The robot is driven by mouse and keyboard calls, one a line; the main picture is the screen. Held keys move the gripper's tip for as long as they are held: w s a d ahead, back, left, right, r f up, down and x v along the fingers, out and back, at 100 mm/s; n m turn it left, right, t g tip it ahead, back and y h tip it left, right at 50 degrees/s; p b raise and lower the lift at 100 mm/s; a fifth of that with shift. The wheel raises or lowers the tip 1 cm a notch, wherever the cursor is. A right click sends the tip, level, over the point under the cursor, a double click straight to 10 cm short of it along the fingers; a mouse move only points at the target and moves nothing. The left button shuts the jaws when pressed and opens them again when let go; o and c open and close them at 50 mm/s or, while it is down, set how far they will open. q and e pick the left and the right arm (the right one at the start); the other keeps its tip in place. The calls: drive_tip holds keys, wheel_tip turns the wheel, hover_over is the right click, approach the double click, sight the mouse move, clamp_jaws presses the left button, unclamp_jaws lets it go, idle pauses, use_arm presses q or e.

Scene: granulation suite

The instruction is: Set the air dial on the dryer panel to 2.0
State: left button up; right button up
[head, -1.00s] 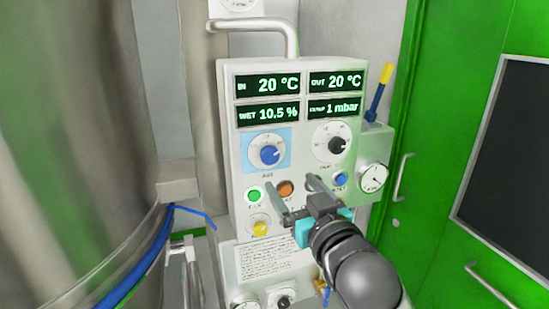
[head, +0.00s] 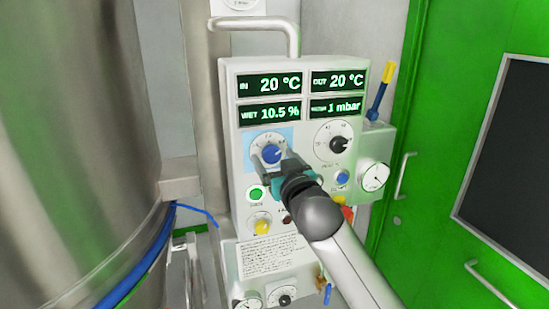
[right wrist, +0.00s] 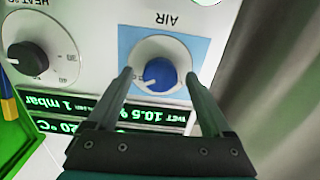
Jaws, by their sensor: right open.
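The air dial is a blue knob (head: 271,154) on a white scale with a light blue backing (head: 287,134), at the left of the dryer panel (head: 307,67). In the right wrist view the air dial (right wrist: 161,73) appears upside down, under the word AIR, with a white pointer mark toward lower left. My right gripper (head: 270,158) is open at the dial. In the wrist view its two fingers (right wrist: 158,80) stand on either side of the knob, with gaps visible. The exact dial reading is too small to tell. My left gripper is not in view.
A black knob (head: 338,144) sits right of the air dial; displays (head: 268,112) are above. Green (head: 256,193), yellow (head: 262,227) and blue (head: 342,178) controls are below. A gauge (head: 374,176) is on the right side. A steel vessel (head: 85,150) stands left.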

drive_tip(key=shift+w, duration=0.15)
drive_tip(key=shift+c, duration=0.3)
clamp_jaws()
idle(0.4)
